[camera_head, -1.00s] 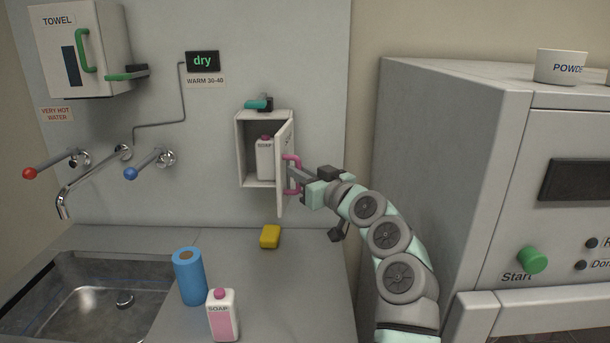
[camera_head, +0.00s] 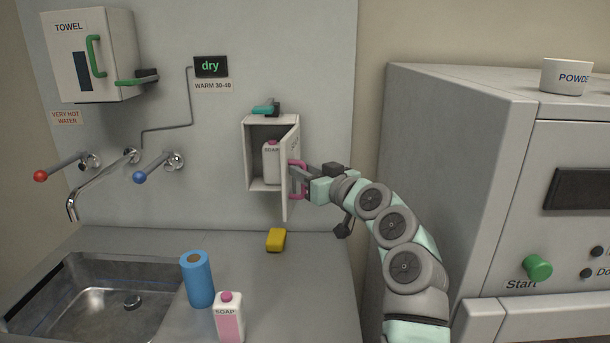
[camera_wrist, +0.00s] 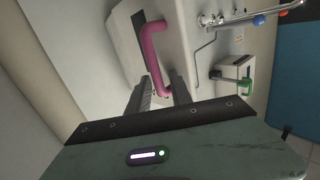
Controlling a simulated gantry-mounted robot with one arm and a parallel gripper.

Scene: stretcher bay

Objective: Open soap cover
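The soap cabinet (camera_head: 246,150) is a small white box on the wall. Its cover (camera_head: 290,140) stands swung open to the right, about edge-on to the head view. A white soap bottle with a pink cap (camera_head: 271,163) stands inside, partly hidden by the cover. A pink handle (camera_head: 302,165) is on the cover's outer face. My gripper (camera_head: 298,176) is at this handle. In the wrist view the pink handle (camera_wrist: 147,45) runs down between the two fingers (camera_wrist: 162,85), which appear closed around its lower end. The exact contact is hard to see.
A teal lever (camera_head: 264,109) sits above the cabinet. Below are a yellow soap bar (camera_head: 276,240), a blue roll (camera_head: 198,280), a pink-and-white soap bottle (camera_head: 229,318) and a sink (camera_head: 60,290). A large grey machine (camera_head: 455,130) stands right of my arm.

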